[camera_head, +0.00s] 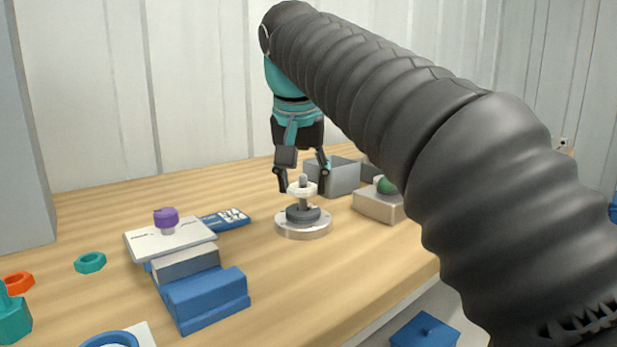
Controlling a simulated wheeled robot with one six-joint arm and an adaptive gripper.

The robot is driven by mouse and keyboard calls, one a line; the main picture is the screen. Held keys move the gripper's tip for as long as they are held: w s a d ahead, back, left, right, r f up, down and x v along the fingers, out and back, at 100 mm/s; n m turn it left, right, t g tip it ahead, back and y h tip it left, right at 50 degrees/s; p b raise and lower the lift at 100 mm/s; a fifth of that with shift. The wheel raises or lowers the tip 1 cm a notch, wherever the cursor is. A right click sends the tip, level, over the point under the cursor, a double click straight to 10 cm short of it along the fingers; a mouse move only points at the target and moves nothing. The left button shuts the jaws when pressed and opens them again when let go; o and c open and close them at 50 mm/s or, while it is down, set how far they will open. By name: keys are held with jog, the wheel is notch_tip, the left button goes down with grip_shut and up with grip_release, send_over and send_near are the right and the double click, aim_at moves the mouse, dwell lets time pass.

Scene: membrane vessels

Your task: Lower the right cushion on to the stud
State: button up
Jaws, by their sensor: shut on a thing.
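A cream ring-shaped cushion (297,192) is between the two fingertips of my gripper (304,184), which points down and is shut on it. A grey stud (303,179) shows above the ring, so the ring appears to be around the stud's upper part. Below the ring, the stud's shaft shows briefly above a dark stepped collar (303,214) on a round silver base (302,230). The ring looks level and a little above the collar. The far side of the ring and its contact with the fingers are too small to make out.
A grey open box (340,177) and a beige block with a green knob (385,186) stand behind and right. To the left are a white plate with a purple knob (166,219), blue blocks (205,300) and a teal nut (90,262). My arm hides the right side.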

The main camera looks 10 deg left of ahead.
jog(key=o, duration=0.9)
jog(key=v, duration=0.7)
jog(key=shift+r, duration=0.25)
jog(key=shift+s+d, duration=0.1)
jog(key=shift+s, duration=0.05)
